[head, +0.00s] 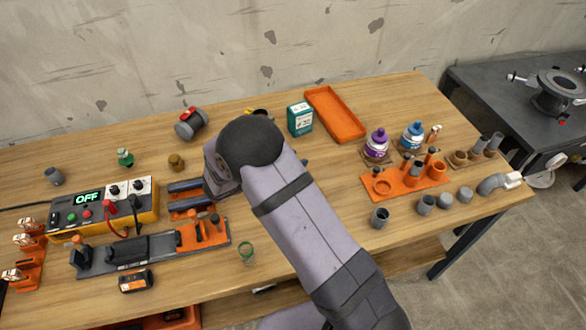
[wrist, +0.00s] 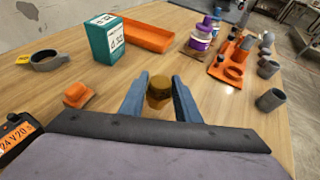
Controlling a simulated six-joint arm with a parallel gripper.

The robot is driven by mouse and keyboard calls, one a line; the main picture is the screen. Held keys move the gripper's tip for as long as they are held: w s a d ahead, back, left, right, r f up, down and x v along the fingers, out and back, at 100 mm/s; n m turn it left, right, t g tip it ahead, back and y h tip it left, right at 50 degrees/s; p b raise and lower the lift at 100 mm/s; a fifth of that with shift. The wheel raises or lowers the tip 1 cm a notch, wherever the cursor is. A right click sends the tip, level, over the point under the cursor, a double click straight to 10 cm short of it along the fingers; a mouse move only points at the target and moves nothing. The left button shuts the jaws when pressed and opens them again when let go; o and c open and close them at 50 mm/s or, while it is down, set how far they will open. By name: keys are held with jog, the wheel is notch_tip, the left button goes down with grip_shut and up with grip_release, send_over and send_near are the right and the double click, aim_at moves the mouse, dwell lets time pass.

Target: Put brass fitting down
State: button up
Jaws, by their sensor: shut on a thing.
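The brass fitting (wrist: 159,90) shows in the wrist view as a short brown-gold piece between the two blue fingers of my gripper (wrist: 160,94). The fingers are shut on it, one at each side. Bare wood tabletop lies beyond it; I cannot tell whether its underside touches the wood. In the head view my arm hides the fitting and nearly all of the fingers; only a small blue bit (head: 304,162) shows right of the arm. A similar brass-coloured piece (head: 176,162) stands on the table at the left.
A teal box (head: 300,119) and an orange tray (head: 336,115) lie at the back. An orange rack (head: 405,181), bottles and grey pipe pieces are to the right. A small orange block (wrist: 78,95) and grey ring (wrist: 46,61) lie left of the fingers. Wood between fingers and rack is clear.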

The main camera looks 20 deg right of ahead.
jog(key=shift+f+p, duration=0.3)
jog(key=shift+f, duration=1.8)
jog(key=shift+f, duration=0.15)
jog(key=o, duration=1.1)
